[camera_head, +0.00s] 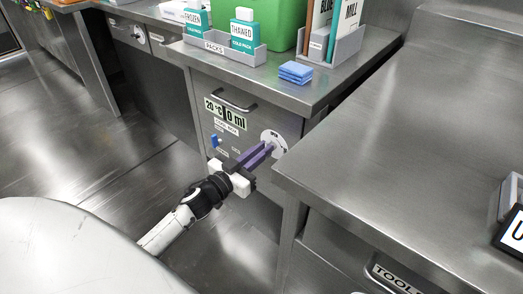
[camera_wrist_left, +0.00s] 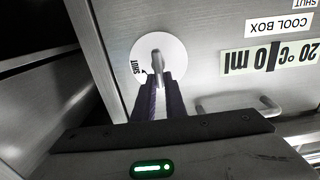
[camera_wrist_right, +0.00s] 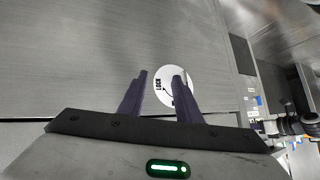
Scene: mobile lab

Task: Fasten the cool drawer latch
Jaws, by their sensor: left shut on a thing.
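The cool drawer latch is a small grey lever (camera_wrist_left: 157,55) on a round white plate (camera_wrist_left: 175,50) marked SHUT, on the steel drawer front; the plate also shows in the head view (camera_head: 277,137). My left gripper (camera_wrist_left: 158,78) is shut on the lever, its dark purple fingers either side of it; in the head view (camera_head: 266,148) they reach the plate. The drawer front (camera_head: 241,140) bears a COOL BOX label (camera_wrist_left: 278,25) and a "20 °C 0 ml" display (camera_head: 226,112). My right gripper (camera_wrist_right: 160,76) is open and empty, outside the head view.
The drawer's bar handle (camera_head: 236,103) is above the latch, and a small blue part (camera_head: 215,141) is to its left. A steel counter (camera_head: 390,150) juts out at right. The right wrist view shows another white disc marked LOCK (camera_wrist_right: 164,88) behind the fingers.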

